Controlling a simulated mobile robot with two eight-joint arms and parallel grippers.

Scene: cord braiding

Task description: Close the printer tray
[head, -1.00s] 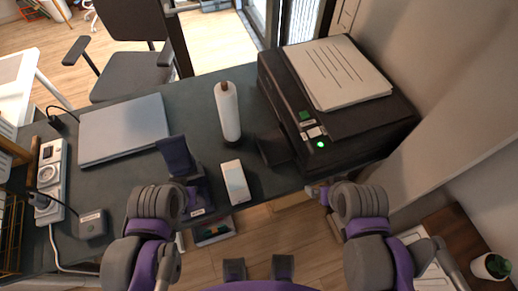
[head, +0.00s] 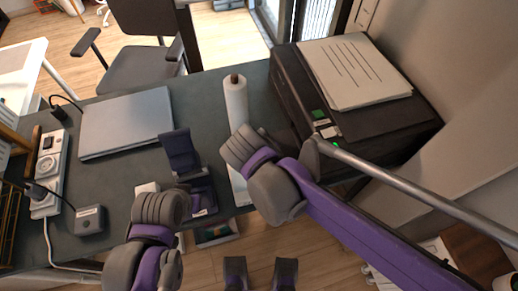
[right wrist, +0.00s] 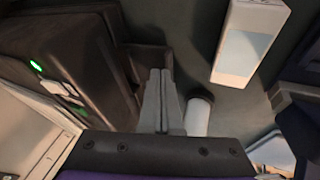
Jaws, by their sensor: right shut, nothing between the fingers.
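The black printer (head: 292,84) stands at the right of the desk, with paper on its top and a green light. In the right wrist view it fills the left side (right wrist: 85,60). Its dark tray (right wrist: 150,62) sticks out from the front there; my right arm hides it in the head view. My right gripper (right wrist: 161,75) is shut and empty, its fingertips close beside the tray; I cannot tell if they touch. My left arm hangs at the desk's front edge, its fingers hidden.
A dark stand (head: 182,155), a closed laptop (head: 126,122), a power strip (head: 48,170) and a grey adapter (head: 89,220) occupy the left of the desk. The middle has some bare surface.

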